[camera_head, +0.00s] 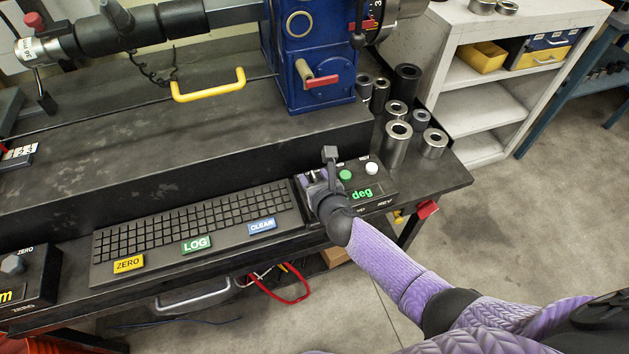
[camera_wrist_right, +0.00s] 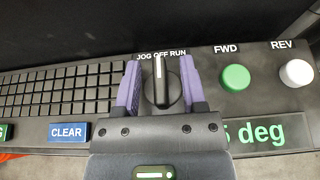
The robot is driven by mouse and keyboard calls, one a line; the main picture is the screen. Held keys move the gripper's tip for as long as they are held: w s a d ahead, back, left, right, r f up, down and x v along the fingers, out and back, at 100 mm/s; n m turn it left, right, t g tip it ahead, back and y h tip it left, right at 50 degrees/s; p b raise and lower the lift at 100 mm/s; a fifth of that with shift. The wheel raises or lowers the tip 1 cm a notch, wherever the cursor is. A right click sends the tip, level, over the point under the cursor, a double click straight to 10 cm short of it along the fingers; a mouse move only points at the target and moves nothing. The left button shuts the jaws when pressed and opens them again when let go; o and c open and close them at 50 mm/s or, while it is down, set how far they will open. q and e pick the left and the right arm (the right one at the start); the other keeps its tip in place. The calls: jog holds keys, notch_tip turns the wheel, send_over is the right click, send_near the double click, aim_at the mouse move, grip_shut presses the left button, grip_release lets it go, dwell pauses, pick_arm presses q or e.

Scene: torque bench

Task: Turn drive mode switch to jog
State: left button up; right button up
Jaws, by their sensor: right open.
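The drive mode switch (camera_wrist_right: 168,88) is a black rotary knob with a white pointer line under the label JOG OFF RUN (camera_wrist_right: 162,56). In the right wrist view its pointer stands about upright, near OFF. My right gripper (camera_wrist_right: 160,85) is open, with one purple finger on each side of the knob; I cannot tell whether they touch it. In the head view my right gripper (camera_head: 316,180) is over the left part of the control box and hides the switch. My left gripper is not in view.
A green FWD button (camera_wrist_right: 235,78) and a white REV button (camera_wrist_right: 296,73) are right of the knob, above a green "deg" display (camera_wrist_right: 255,134). A keyboard (camera_head: 190,223) lies to the left. Several metal sockets (camera_head: 398,131) stand behind the box.

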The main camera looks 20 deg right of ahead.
jog(key=shift+c, duration=0.3)
grip_shut()
